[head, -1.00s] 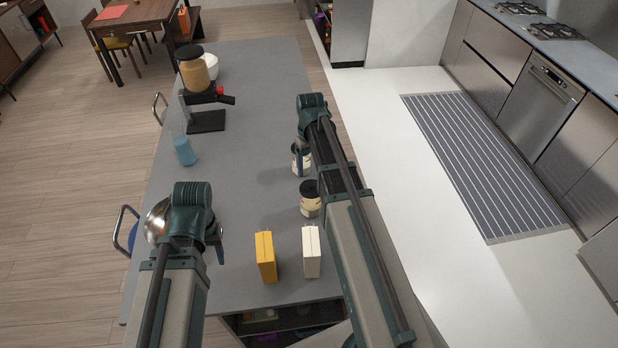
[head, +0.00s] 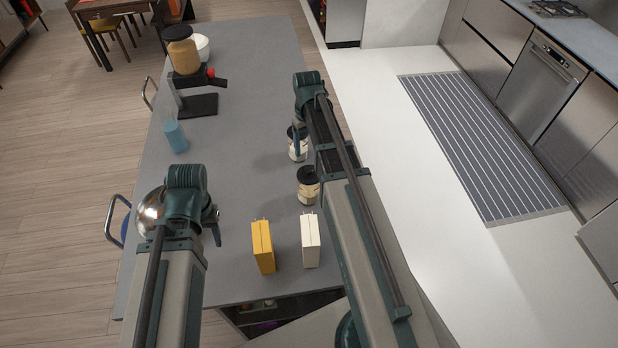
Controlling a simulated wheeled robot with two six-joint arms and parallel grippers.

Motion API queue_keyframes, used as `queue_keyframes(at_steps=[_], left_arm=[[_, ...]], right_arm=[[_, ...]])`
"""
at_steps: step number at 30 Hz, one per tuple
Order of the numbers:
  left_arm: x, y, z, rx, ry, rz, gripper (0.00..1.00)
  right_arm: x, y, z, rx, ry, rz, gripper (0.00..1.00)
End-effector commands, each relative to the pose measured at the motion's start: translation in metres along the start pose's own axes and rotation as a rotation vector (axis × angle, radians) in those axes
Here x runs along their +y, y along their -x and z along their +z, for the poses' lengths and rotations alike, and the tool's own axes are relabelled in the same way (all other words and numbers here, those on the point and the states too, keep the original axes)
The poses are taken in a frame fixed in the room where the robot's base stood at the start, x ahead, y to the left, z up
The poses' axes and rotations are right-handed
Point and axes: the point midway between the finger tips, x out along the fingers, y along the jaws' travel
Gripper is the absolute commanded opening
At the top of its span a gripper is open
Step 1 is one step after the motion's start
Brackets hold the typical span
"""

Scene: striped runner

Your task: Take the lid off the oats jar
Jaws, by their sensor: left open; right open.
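Two small jars with black lids and pale labels stand on the grey island top: a nearer jar (head: 308,190) and a farther jar (head: 300,155). The labels are too small to read, so I cannot tell which is the oats jar. Both lids are on. My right gripper (head: 297,142) is open beside the farther jar and partly covers it; I cannot tell whether it touches it. My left gripper (head: 217,232) is open and empty, over the left part of the island, in front of a shiny metal bowl-like thing (head: 150,212) partly hidden by my arm.
A yellow carton (head: 262,247) and a white carton (head: 310,242) stand near the front edge of the island (head: 235,90). A blue cup (head: 175,137), a dark stand with a tan, dark-lidded container (head: 182,52), and a white bowl (head: 202,46) are farther back. The island's middle is clear.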

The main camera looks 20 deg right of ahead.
Motion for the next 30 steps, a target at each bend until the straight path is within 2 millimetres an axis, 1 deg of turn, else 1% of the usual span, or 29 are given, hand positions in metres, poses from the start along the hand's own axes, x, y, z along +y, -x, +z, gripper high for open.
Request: queue_keyframes(at_steps=[1, 9, 12, 19, 22, 26, 30], left_arm=[[0.001, -0.015, -0.001, 0.000, -0.002, 0.000, 0.50], [0.004, -0.052, -0.004, 0.002, -0.008, -0.001, 0.50], [0.005, -0.059, -0.004, 0.002, -0.006, -0.001, 0.50], [0.005, -0.059, -0.004, 0.003, -0.006, -0.001, 0.50], [0.006, -0.064, -0.004, 0.003, -0.006, -0.001, 0.50], [0.007, -0.075, -0.005, 0.003, -0.005, -0.001, 0.50], [0.008, -0.093, -0.006, 0.004, -0.004, -0.001, 0.50]], right_arm=[[0.000, -0.015, 0.000, 0.000, 0.000, 0.000, 0.71], [0.001, -0.052, 0.000, 0.000, 0.000, 0.000, 0.71], [0.001, -0.060, 0.000, 0.000, 0.000, 0.000, 0.71], [0.001, -0.060, 0.000, 0.000, 0.000, 0.000, 0.71], [0.002, -0.064, -0.001, 0.000, 0.000, 0.000, 0.71], [0.004, -0.076, -0.002, 0.000, -0.001, 0.000, 0.71], [0.008, -0.094, -0.005, 0.000, -0.001, 0.000, 0.71]])
